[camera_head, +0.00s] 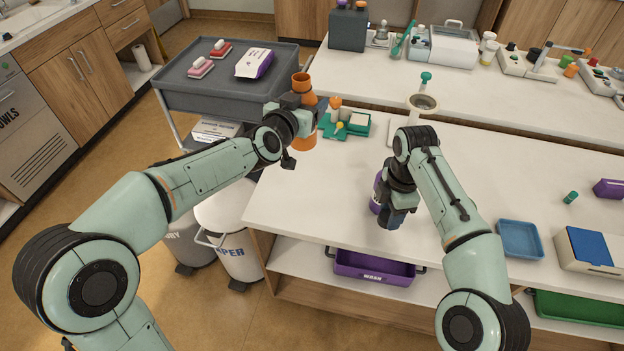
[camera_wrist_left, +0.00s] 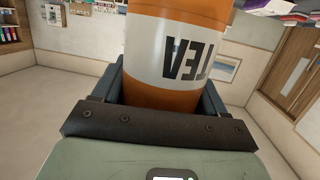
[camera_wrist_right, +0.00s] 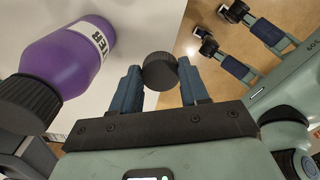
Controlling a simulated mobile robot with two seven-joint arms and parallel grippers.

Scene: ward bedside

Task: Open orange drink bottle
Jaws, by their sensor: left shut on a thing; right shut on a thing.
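The orange drink bottle (camera_head: 302,83) is held roughly upright near the counter's left edge; its top looks open, with no dark cap on it. In the left wrist view it (camera_wrist_left: 165,25) shows a white band reading TEA. My left gripper (camera_head: 301,112) is shut around its body. My right gripper (camera_head: 392,220) is low over the counter front and shut on a small round black cap (camera_wrist_right: 160,71), seen between its fingers in the right wrist view. Whether the bottle touches the counter is hidden.
A purple bottle (camera_head: 376,190) with a black cap is close beside my right gripper; it also shows in the right wrist view (camera_wrist_right: 75,62). A green tray (camera_head: 357,124) with small items is right of the orange bottle. A blue tray (camera_head: 519,240) is at right. The counter centre is clear.

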